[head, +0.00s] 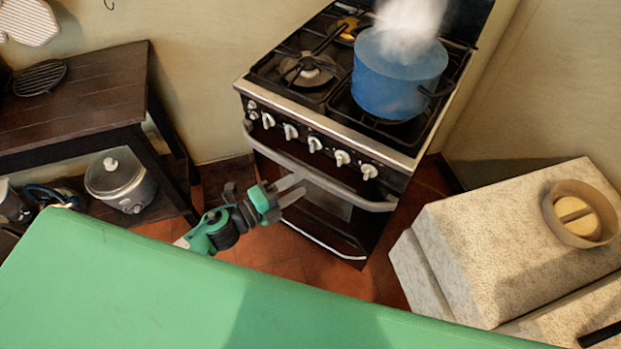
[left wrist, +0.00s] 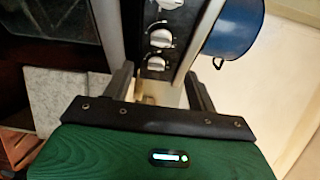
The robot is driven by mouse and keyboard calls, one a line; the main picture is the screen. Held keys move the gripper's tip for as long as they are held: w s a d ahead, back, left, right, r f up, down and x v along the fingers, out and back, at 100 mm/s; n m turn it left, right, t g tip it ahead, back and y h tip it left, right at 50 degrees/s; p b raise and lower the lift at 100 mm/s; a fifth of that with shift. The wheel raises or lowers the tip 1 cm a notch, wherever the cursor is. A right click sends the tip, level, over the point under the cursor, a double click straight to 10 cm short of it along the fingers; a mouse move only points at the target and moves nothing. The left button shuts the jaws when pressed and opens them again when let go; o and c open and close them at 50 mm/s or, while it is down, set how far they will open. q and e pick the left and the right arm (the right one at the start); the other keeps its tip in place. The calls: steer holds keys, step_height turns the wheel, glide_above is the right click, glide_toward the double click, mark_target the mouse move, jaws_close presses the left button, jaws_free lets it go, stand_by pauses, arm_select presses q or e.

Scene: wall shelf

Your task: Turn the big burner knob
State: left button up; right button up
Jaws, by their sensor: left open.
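The stove's front panel carries a row of white knobs; the rightmost knob (head: 369,172) and the one beside it (head: 342,158) look much alike, and I cannot tell which is the big one. In the left wrist view, a larger knob (left wrist: 160,38) and a smaller one (left wrist: 156,63) show beyond the fingers. My left gripper (head: 298,188) is open and empty, in front of the oven door and below the knob row. It also shows in the left wrist view (left wrist: 163,85), fingers spread apart. My right gripper is not in view.
A blue pot (head: 398,78) steams on the stove (head: 300,105). The oven handle (head: 320,180) runs below the knobs, close to my left gripper. A speckled counter (head: 500,240) stands right of the stove, and a dark table (head: 85,100) stands left.

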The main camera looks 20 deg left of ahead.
arm_select(q)
steer(key=shift+v, duration=0.95)
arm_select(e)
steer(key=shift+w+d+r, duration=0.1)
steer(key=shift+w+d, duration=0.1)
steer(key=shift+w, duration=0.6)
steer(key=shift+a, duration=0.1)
